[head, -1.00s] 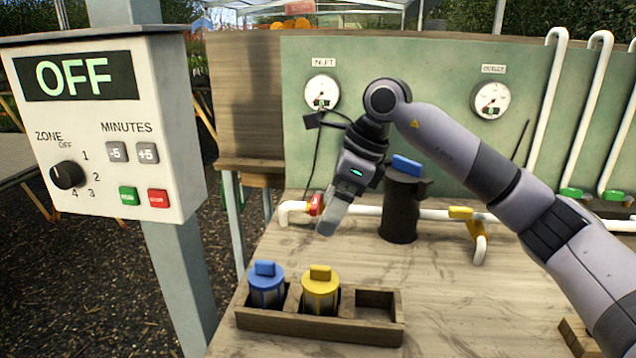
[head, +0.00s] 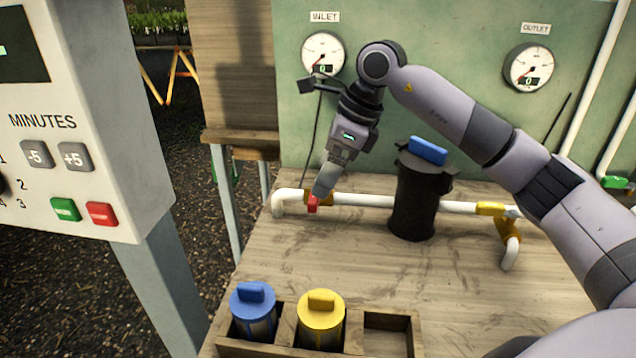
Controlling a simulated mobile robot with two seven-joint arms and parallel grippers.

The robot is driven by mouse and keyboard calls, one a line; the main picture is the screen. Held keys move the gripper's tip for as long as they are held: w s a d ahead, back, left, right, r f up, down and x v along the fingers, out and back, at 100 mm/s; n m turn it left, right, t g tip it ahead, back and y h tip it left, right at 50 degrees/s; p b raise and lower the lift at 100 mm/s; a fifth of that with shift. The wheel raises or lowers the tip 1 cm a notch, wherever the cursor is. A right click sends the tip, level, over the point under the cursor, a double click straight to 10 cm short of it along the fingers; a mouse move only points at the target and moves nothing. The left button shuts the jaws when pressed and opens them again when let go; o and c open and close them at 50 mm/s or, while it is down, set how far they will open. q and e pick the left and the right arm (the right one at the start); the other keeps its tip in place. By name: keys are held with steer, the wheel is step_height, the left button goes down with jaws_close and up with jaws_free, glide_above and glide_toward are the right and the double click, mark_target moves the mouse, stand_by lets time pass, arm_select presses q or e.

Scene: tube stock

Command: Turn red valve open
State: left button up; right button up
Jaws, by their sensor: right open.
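The red valve handle (head: 312,204) sits on the white pipe (head: 362,201) near its left end, below the inlet gauge. Only part of the handle shows. My right gripper (head: 321,191) reaches down from above, its fingertips at the red handle and partly covering it. The gripper is open; whether its fingers touch the handle or stand on both sides of it I cannot tell. My left gripper is not in view.
A black filter housing (head: 414,205) with a blue top stands right of the handle. A yellow valve (head: 491,209) is farther right. A wooden rack (head: 387,344) holds a blue and a yellow canister in front. A control box (head: 70,130) stands left. Both gauges read 0.

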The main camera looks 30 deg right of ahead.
steer(key=shift+x, duration=2.2)
steer(key=c, duration=1.2)
